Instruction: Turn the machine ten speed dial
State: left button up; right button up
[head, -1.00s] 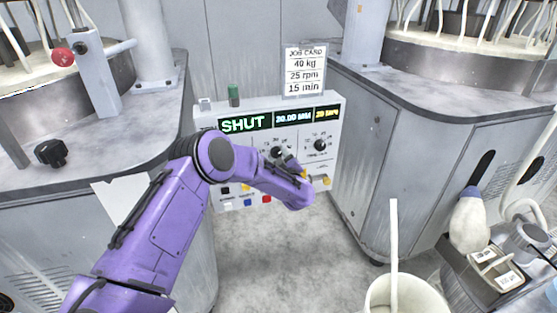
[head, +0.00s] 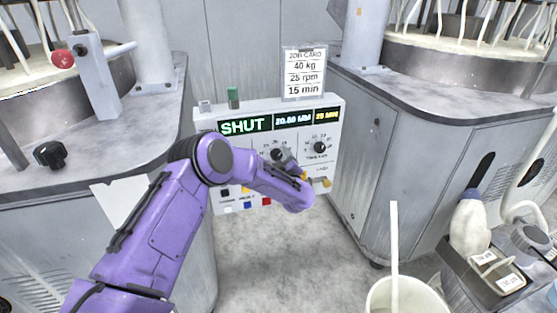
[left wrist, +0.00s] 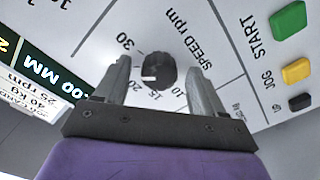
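In the head view the dial (head: 277,154) is partly covered by my left gripper (head: 284,157). In the left wrist view my left gripper (left wrist: 158,66) is open, with one finger on each side of the dial and gaps showing. My right gripper is not in view.
A second black dial (head: 320,147) sits right of the speed dial. Displays (head: 246,125) above read SHUT, 20.00 MM and 25 MIN. A job card (head: 304,75) reads 40 kg, 25 rpm, 15 min. Green START (left wrist: 288,20) and yellow JOG (left wrist: 296,71) buttons are nearby. A bucket (head: 392,297) stands front right.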

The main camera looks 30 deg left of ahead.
pick_arm(q)
jog(key=v, duration=1)
jog(key=shift+s+d, duration=0.15)
jog(key=shift+d, duration=0.05)
jog(key=s+d+f+m+g+h+p, duration=0.1)
jog(key=s+d+f+m+h, duration=0.25)
jog(key=s+f, duration=0.35)
jog(key=s+d+f+m+h, duration=0.35)
jog(key=s+f+h, duration=0.2)
jog(key=f, duration=0.45)
jog(key=s+a+f+m+g, duration=0.1)
jog(key=s+f+g, duration=0.1)
jog(key=s, duration=0.7)
jog(key=s+a+f+m+g+p, duration=0.1)
jog(key=s+f+g, duration=0.1)
jog(key=s, duration=0.7)
jog(key=s+a+f+m+g+h+p, duration=0.1)
jog(key=s+f+g, duration=0.1)
jog(key=s, duration=0.7)
jog(key=shift+s+m+g, duration=0.3)
jog(key=shift+m+g, duration=0.1)
jog(key=shift+g, duration=0.4)
